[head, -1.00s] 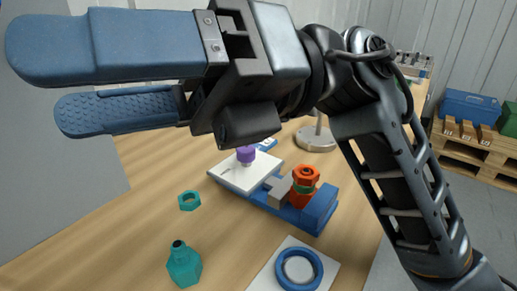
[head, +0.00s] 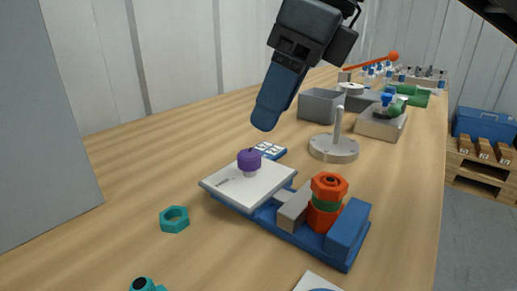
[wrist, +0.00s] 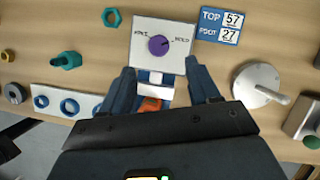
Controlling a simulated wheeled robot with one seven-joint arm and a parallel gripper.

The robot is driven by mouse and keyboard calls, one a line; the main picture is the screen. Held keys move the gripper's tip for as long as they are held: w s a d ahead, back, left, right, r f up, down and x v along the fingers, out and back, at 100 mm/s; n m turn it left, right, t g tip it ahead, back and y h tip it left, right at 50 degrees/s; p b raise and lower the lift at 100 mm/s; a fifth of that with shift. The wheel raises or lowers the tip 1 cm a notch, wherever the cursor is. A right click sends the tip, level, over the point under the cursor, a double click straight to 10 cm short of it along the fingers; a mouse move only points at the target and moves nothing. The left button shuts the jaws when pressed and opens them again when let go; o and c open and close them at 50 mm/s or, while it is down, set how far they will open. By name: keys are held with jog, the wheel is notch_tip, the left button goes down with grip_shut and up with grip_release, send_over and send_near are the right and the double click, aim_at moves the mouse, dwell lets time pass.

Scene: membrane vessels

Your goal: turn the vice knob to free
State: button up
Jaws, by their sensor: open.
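The purple vice knob (head: 249,160) stands on a white plate (head: 270,183) at the left end of the blue vice. In the wrist view the knob (wrist: 158,45) has a pale pointer line toward the upper right, and small labels lie left and right of it, too small to read surely. The vice's grey jaw (head: 294,206) and blue end block (head: 347,231) flank an orange and green part (head: 327,200). My gripper (wrist: 165,75) is open and empty, its two blue fingers apart on either side of the vice below the knob. In the head view my gripper (head: 265,122) is above the knob.
A blue card reading TOP 57, FOOT 27 (wrist: 219,25) lies beside the plate. A grey round stand with a post (head: 334,147) is right of the vice. A teal nut (head: 174,219) and teal bottle (wrist: 66,62) lie left. Grey bins (head: 320,104) stand behind.

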aim_at(252, 153)
jog(key=b+x, duration=0.1)
jog(key=x, duration=0.6)
jog(key=shift+a+f, duration=0.1)
jog(key=shift+f, duration=0.1)
jog(key=shift+c, duration=0.2)
jog(key=c, duration=1)
